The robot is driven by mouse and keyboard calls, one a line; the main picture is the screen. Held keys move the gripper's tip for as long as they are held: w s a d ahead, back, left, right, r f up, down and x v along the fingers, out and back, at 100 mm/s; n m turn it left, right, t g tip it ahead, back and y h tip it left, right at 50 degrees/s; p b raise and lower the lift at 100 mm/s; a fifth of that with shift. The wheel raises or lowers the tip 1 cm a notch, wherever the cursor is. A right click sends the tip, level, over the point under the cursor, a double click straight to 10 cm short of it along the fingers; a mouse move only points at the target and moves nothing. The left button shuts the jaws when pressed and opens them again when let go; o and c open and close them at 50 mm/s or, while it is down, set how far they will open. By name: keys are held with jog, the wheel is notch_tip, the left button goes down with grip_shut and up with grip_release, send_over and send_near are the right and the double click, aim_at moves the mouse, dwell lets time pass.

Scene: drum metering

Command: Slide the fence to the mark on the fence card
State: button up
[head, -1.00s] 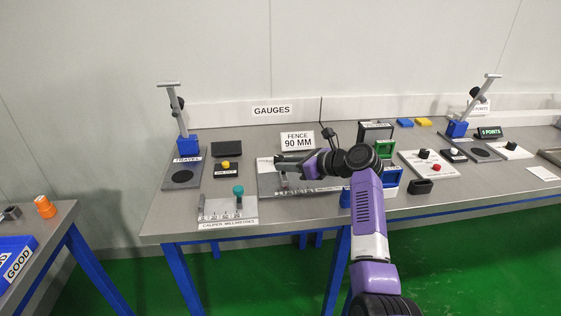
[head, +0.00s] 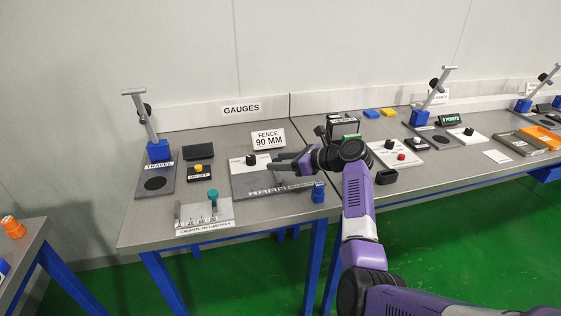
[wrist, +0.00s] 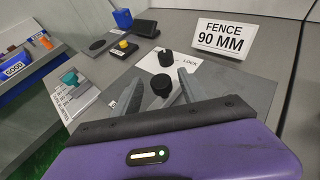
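The fence card (head: 268,139) reads "FENCE 90 MM" and stands behind the fence gauge; it also shows in the wrist view (wrist: 222,37). The gauge's grey plate (head: 240,180) has a scale along its front edge. A black knob (head: 251,160) sits at its back left, beside the word "LOCK" in the wrist view (wrist: 166,57). My gripper (head: 272,164) is over the plate, right of that knob. In the wrist view its fingers (wrist: 159,91) are apart, with a second black knob (wrist: 160,83) between them; contact cannot be told. The fence body is mostly hidden.
A caliper block (head: 205,214) with a teal knob stands at the front left. A blue knob-like piece (head: 318,192) stands right of the plate. A travel gauge (head: 157,180) is further left. A white panel (head: 396,155) with black and red knobs is to the right.

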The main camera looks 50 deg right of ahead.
jog(key=shift+r, duration=0.1)
jog(key=v, duration=0.7)
jog(key=shift+s+d, duration=0.1)
jog(key=shift+s, duration=0.25)
